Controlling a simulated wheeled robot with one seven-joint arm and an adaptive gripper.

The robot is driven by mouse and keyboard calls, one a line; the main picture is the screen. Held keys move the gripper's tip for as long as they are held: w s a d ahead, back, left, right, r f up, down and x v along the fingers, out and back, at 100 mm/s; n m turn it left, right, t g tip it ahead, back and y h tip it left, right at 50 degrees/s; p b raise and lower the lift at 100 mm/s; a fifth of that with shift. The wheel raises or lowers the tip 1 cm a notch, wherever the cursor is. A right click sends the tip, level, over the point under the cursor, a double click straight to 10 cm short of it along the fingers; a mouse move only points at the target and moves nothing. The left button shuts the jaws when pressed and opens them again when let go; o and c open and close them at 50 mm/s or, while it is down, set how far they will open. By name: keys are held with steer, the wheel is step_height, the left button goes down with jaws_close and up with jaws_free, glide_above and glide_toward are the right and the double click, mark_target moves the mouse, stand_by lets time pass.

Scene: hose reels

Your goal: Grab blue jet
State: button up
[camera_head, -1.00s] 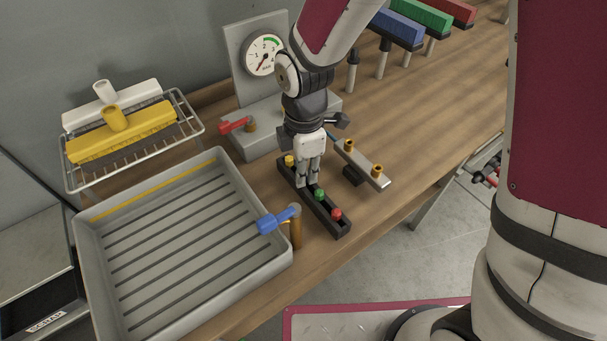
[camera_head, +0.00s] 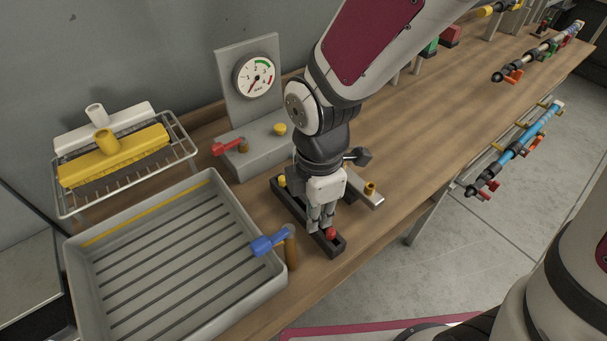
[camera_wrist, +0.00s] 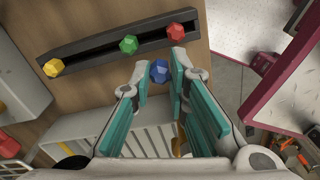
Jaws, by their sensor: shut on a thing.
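The blue jet (camera_wrist: 159,71) is a small faceted blue piece between my fingertips in the wrist view. My gripper (camera_wrist: 160,72) is shut on it. In the head view my gripper (camera_head: 319,222) is over the dark slotted rack (camera_head: 340,250), and the blue jet is hidden there. In the wrist view the rack (camera_wrist: 88,52) holds a yellow jet (camera_wrist: 53,68), a green jet (camera_wrist: 129,44) and a red jet (camera_wrist: 176,32), and the blue jet appears apart from them. In the head view the green jet is hidden behind my fingers.
A grey ribbed tray (camera_head: 215,182) with a blue-handled tap (camera_head: 270,242) stands close left. Behind are a gauge panel (camera_head: 233,50), a red lever (camera_head: 226,148) and a wire rack of brush heads (camera_head: 190,150). A bar with brass fittings (camera_head: 370,188) lies right.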

steer(key=s+p, duration=0.1)
steer(key=s+d+p, duration=0.1)
steer(key=s, duration=0.1)
steer(key=s+r+p, duration=0.1)
steer(key=shift+s+d+r, duration=0.1)
steer(key=shift+s+d, duration=0.05)
steer(key=shift+d, duration=0.2)
steer(key=shift+p, duration=0.65)
steer(key=p, duration=0.2)
steer(key=s+p, duration=0.1)
steer(key=p, duration=0.2)
steer(key=s+p, duration=0.1)
steer(key=p, duration=0.1)
steer(key=shift+s+d+f+p, duration=0.2)
steer(key=shift+s+d+p, duration=0.05)
steer(key=shift+p, duration=0.05)
